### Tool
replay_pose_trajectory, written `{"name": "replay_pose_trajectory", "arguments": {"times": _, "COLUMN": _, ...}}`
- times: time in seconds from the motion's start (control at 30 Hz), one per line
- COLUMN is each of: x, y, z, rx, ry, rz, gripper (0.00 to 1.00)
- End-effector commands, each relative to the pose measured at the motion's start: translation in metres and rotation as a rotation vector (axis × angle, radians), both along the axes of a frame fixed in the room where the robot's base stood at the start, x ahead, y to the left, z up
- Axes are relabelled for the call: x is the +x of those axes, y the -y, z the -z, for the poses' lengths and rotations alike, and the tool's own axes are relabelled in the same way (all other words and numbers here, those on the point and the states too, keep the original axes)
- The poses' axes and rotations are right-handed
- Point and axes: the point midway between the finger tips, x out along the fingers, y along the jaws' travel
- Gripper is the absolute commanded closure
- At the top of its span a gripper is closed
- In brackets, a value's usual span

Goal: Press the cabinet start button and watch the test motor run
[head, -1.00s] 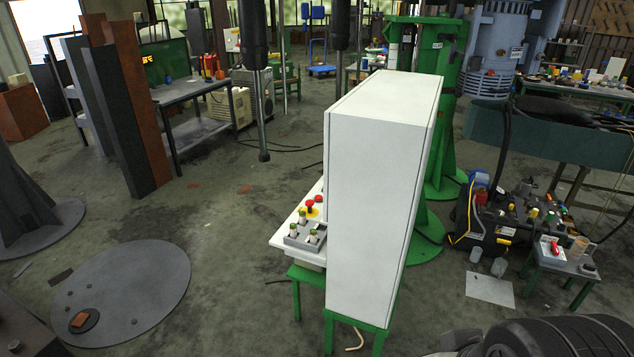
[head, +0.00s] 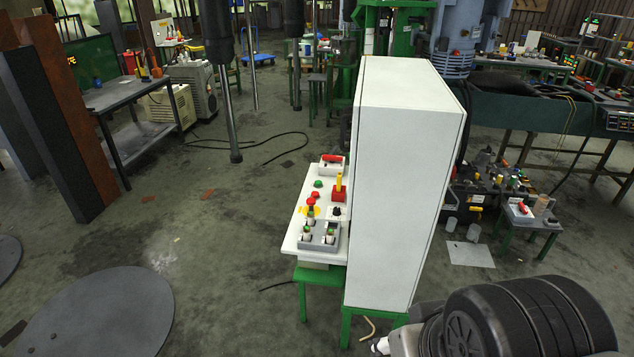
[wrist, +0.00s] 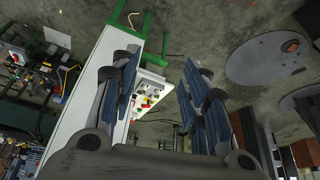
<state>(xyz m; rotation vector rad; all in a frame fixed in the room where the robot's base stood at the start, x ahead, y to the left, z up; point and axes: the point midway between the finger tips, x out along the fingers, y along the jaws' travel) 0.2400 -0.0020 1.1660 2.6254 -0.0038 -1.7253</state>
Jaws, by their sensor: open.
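The tall white cabinet (head: 405,180) stands on a green frame, its plain side towards me. A white control panel (head: 297,240) juts from its left side. The panel bears a small green button (head: 318,184), a red mushroom button (head: 312,199) over yellow, a yellow-handled red switch (head: 339,188) and a grey block with several knobs. I cannot read which one is the start button. A large blue-grey motor (head: 462,35) stands behind; I cannot tell whether it runs. In the wrist view my gripper (wrist: 158,80) is open and empty, with the panel (wrist: 151,86) visible beyond, between its fingers.
A round dark plate (head: 100,315) lies on the floor at lower left. A steel post (head: 60,120) and grey bench (head: 130,95) stand at left. A small green table (head: 530,225) and dark equipment stand right of the cabinet.

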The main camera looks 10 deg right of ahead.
Motion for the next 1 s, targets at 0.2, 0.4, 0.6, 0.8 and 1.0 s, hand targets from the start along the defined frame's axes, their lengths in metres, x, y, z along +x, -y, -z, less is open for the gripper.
{"name": "replay_pose_trajectory", "arguments": {"times": 0.2, "x": 0.0, "y": -0.0001, "z": 0.0, "rx": 0.0, "ry": 0.0, "rz": 0.0, "gripper": 0.58}}
{"name": "replay_pose_trajectory", "arguments": {"times": 0.4, "x": 0.0, "y": -0.0001, "z": 0.0, "rx": 0.0, "ry": 0.0, "rz": 0.0, "gripper": 0.66}}
{"name": "replay_pose_trajectory", "arguments": {"times": 0.6, "x": 0.0, "y": -0.0001, "z": 0.0001, "rx": 0.0, "ry": 0.0, "rz": 0.001, "gripper": 0.79}}
{"name": "replay_pose_trajectory", "arguments": {"times": 0.8, "x": 0.0, "y": -0.0001, "z": 0.0, "rx": 0.0, "ry": 0.0, "rz": 0.001, "gripper": 0.92}}
{"name": "replay_pose_trajectory", "arguments": {"times": 1.0, "x": 0.0, "y": -0.0001, "z": 0.0, "rx": 0.0, "ry": 0.0, "rz": 0.001, "gripper": 1.0}}
